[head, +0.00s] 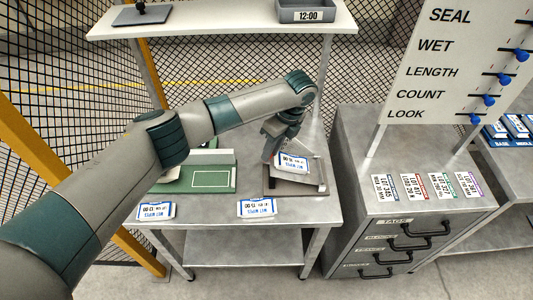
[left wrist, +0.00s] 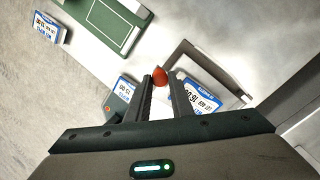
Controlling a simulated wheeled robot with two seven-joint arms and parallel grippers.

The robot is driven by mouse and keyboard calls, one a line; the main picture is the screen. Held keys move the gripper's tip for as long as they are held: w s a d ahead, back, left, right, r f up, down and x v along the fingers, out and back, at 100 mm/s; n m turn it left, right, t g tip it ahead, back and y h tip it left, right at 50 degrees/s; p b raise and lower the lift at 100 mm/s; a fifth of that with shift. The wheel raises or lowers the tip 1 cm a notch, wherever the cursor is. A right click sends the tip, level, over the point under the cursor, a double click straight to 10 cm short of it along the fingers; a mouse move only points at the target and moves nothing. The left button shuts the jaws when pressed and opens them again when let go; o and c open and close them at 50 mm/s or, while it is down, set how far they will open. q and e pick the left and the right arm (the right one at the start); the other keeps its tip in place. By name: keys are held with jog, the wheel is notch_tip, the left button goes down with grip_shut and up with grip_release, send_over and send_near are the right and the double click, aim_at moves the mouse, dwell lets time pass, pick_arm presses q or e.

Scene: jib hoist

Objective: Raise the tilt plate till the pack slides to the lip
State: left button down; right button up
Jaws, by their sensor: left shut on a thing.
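The grey tilt plate (head: 312,172) stands on the bench at its right end, in a brown-edged base. It looks tilted up from that base. A white and blue pack (head: 293,162) lies on it; the pack also shows in the left wrist view (left wrist: 209,98) beside the plate's dark edge (left wrist: 213,62). My left gripper (head: 268,152) is at the plate's left side. In the left wrist view its fingers (left wrist: 160,88) are shut on a red-orange knob (left wrist: 159,77). The gripper hides part of the plate's left edge. My right gripper is in neither view.
Two similar packs (head: 257,208) (head: 156,210) lie along the bench's front edge. A green board (head: 212,180) is left of the plate. A drawer cabinet (head: 395,225) stands right, with a sign board (head: 445,65) above. A shelf (head: 220,22) runs behind.

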pick_arm(q)
jog(key=shift+d+r+y, duration=0.3)
jog(key=shift+d+r, duration=0.3)
jog(key=shift+d, duration=0.05)
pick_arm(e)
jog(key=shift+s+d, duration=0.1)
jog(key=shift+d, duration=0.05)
pick_arm(q)
jog(key=c, duration=1.9)
grip_release()
jog(key=shift+o, duration=0.3)
jog(key=shift+d+f, duration=0.1)
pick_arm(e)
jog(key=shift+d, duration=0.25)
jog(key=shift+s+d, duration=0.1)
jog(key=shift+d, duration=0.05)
pick_arm(q)
jog(key=shift+a, duration=0.2)
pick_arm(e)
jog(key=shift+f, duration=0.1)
